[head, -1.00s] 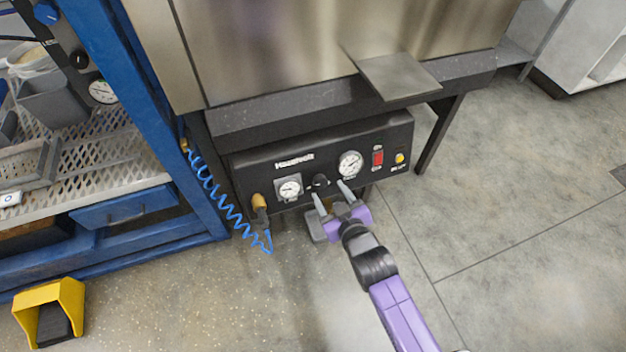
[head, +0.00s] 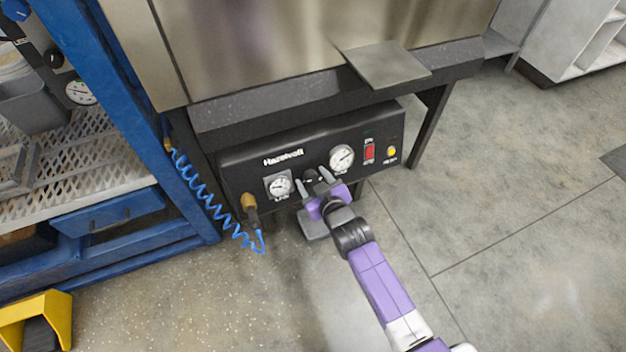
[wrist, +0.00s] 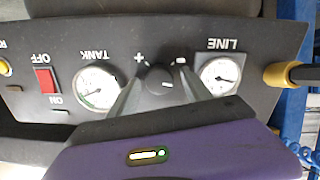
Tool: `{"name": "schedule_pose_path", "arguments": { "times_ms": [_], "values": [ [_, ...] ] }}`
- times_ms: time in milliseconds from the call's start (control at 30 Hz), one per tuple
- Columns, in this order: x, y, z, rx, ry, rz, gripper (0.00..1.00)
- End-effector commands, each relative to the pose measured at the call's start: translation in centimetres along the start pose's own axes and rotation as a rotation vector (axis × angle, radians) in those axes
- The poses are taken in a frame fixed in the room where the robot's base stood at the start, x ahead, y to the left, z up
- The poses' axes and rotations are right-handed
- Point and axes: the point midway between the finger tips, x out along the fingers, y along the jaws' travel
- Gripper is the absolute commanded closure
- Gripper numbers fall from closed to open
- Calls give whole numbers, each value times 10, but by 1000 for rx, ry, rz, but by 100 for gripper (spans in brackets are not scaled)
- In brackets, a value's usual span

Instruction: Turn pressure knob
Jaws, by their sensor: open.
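The black control panel (head: 318,155) sits under the steel hopper. The pressure knob (wrist: 159,80) is a small dark round knob between the two white gauges; the wrist view shows it upside down, with a plus mark beside it. In the head view the knob (head: 310,175) is partly hidden by my gripper. My gripper (head: 312,182) is open, its two fingers pointing at the panel on either side of the knob. In the wrist view the fingers (wrist: 159,88) flank the knob with gaps showing; I see no contact.
The line gauge (head: 279,186) and tank gauge (head: 342,158) flank the knob. A red switch (head: 369,153) and yellow button (head: 391,151) are at the panel's right. A brass fitting (head: 249,202) with a blue coiled hose (head: 205,195) is at left. A steel shelf (head: 388,65) juts out above.

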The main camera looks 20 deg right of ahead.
Motion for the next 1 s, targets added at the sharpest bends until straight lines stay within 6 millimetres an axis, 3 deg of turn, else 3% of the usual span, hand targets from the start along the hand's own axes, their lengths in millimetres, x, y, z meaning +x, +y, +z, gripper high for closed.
{"name": "schedule_pose_path", "arguments": {
  "times_ms": [33, 333, 667, 1000],
  "values": [
    [0, 0, 0, 0, 0, 0, 43],
    [0, 0, 0, 0, 0, 0, 100],
    [-1, 0, 0, 42, 0, -3, 100],
    [-1, 1, -1, 271, 0, -17, 100]
  ]
}}
